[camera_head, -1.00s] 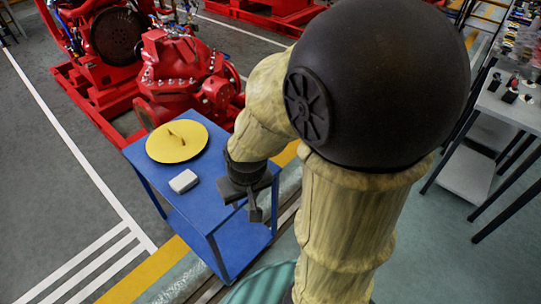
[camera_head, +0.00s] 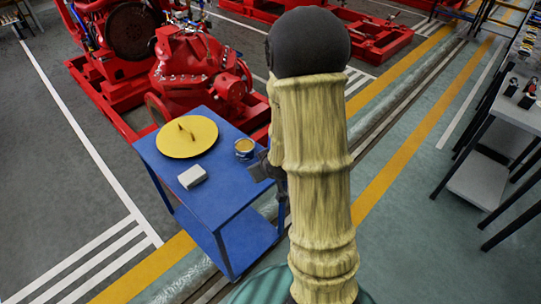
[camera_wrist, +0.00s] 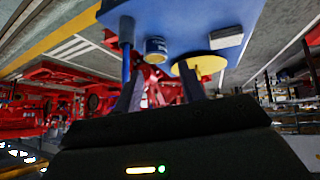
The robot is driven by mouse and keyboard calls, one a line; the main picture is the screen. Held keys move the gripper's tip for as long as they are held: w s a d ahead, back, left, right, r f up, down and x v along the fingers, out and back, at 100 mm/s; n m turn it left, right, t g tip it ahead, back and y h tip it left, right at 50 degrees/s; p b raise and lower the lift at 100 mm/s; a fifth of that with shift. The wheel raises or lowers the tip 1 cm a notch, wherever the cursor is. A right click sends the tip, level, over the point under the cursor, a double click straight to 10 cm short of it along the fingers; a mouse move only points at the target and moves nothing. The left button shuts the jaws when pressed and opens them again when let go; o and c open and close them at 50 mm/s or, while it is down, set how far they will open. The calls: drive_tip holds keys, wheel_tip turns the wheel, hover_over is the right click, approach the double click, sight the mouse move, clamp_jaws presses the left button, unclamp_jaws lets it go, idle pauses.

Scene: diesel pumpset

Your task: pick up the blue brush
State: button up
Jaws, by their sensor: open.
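Red pump machinery (camera_head: 200,75) stands close behind the table. A grey workbench (camera_head: 512,108) with small items is at the right. The floor between table and workbench is open, with yellow lines and a rail channel.

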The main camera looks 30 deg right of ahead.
drive_tip(key=s+d+f+m+t+b, duration=0.1)
drive_tip(key=d+f+m+t, duration=0.1)
drive_tip(key=d+f+t, duration=0.5)
drive_tip(key=d+t, duration=0.1)
drive_tip(key=t, duration=0.2)
drive_tip(key=shift+s+d+f+h, duration=0.3)
drive_tip(key=shift+s+d, duration=0.05)
drive_tip(key=shift+d, duration=0.05)
drive_tip(key=w+p, duration=0.3)
drive_tip(key=w, duration=0.9)
drive_tip(key=shift+d, duration=0.25)
drive_tip(key=shift+w, duration=0.2)
drive_tip(key=w+p, duration=0.1)
drive_tip(key=w, duration=0.4)
drive_tip(key=shift+r+p, duration=0.1)
drive_tip(key=shift+p, duration=0.2)
